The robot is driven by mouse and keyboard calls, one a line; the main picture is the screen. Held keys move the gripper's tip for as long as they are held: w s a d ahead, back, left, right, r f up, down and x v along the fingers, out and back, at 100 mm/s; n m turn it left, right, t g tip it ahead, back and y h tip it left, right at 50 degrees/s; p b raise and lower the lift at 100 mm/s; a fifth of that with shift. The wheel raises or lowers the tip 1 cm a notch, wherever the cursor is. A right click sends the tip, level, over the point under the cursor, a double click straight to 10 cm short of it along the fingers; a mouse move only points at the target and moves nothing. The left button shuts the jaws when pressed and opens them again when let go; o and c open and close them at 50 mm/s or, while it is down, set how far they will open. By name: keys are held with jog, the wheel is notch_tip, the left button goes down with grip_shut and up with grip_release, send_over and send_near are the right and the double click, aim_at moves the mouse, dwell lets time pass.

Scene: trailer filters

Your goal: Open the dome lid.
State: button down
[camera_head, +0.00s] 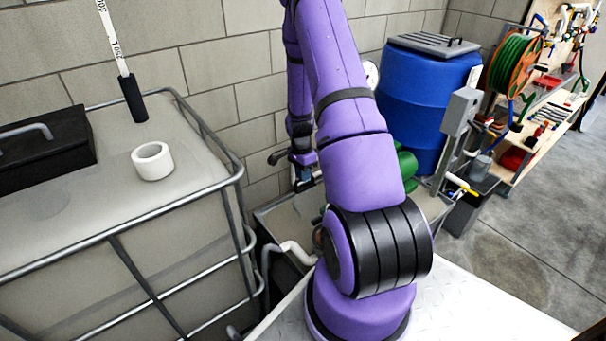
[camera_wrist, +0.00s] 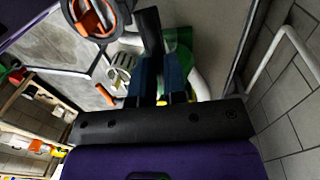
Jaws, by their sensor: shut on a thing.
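In the wrist view, my gripper (camera_wrist: 158,72) has two blue fingers shut on a dark bar (camera_wrist: 151,32), which stands out between them. I cannot tell whether this bar belongs to the dome lid. A green rounded body (camera_wrist: 184,42) with a pale pipe lies just behind the fingers. A grey ring with orange parts inside (camera_wrist: 95,18) is at the upper left. In the head view, my gripper (camera_head: 303,182) points down behind my purple arm, over a grey tank top. A dark handle (camera_head: 280,156) shows beside it. No dome lid can be clearly made out.
A caged tank (camera_head: 190,235) fills the left, with a white tape roll (camera_head: 153,161) and a black box (camera_head: 42,152) on top. A blue drum (camera_head: 425,100) and a green housing (camera_head: 407,165) stand behind my arm. Open floor (camera_head: 530,240) lies to the right.

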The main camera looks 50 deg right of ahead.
jog(key=shift+s+a+r+t, duration=0.15)
jog(key=shift+s+r, duration=0.1)
jog(key=shift+s, duration=0.3)
jog(key=shift+s+a+r+t, duration=0.15)
jog(key=shift+s+r+t, duration=0.05)
jog(key=shift+s, duration=0.4)
jog(key=shift+s+a+r+t, duration=0.15)
jog(key=shift+s+r, duration=0.1)
jog(key=shift+s, duration=0.3)
jog(key=c, duration=1.2)
grip_release()
jog(key=shift+o, duration=0.2)
notch_tip(320, 180, up, 11)
jog(key=shift+f, duration=0.1)
